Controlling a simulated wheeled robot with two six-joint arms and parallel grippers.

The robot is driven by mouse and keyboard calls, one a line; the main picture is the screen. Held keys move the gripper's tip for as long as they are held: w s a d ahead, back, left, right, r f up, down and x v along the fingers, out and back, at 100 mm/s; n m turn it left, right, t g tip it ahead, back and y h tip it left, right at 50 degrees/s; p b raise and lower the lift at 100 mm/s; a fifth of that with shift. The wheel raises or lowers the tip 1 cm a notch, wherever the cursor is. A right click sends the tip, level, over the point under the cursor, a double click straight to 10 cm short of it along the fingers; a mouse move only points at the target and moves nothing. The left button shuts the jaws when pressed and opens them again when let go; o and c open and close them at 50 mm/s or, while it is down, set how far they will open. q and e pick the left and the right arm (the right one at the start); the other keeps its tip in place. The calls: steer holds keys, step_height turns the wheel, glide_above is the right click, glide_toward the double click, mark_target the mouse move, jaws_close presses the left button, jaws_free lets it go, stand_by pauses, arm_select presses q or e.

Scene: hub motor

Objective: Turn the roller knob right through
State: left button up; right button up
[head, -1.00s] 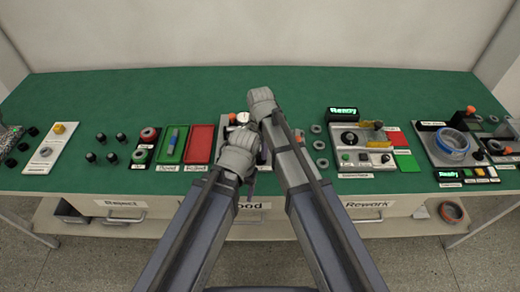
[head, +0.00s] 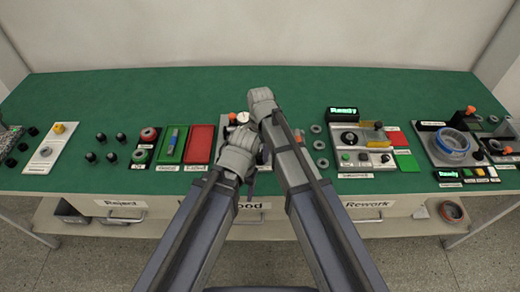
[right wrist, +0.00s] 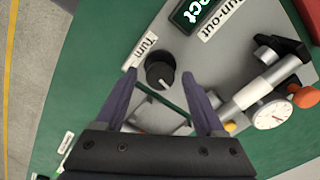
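The black roller knob (right wrist: 160,72) with a pale pointer line stands on a grey station plate (right wrist: 215,62), next to a "Turn" label, in the right wrist view. My right gripper (right wrist: 160,76) is open, its two purple fingers on either side of the knob. Whether they touch it I cannot tell. In the head view the knob is hidden behind my arms. The grey end of my left arm (head: 238,158) covers that spot, and I cannot make out the left gripper's fingers.
A dial gauge (right wrist: 272,114) and shaft stand beside the knob, with an orange ball (right wrist: 305,97). A lit display (right wrist: 200,10) sits near the "Run-out" label. Green tray (head: 172,145) and red tray (head: 199,143) lie left; another station (head: 360,140) stands right. The back of the bench is clear.

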mark_target(260, 152)
arm_select(q)
steer(key=shift+r, duration=0.1)
arm_select(e)
steer(key=shift+r, duration=0.1)
step_height(260, 152, up, 8)
steer(key=p, duration=0.8)
arm_select(q)
step_height(260, 152, up, 8)
arm_select(e)
steer(key=shift+f, duration=0.2)
arm_select(q)
steer(key=shift+f, duration=0.2)
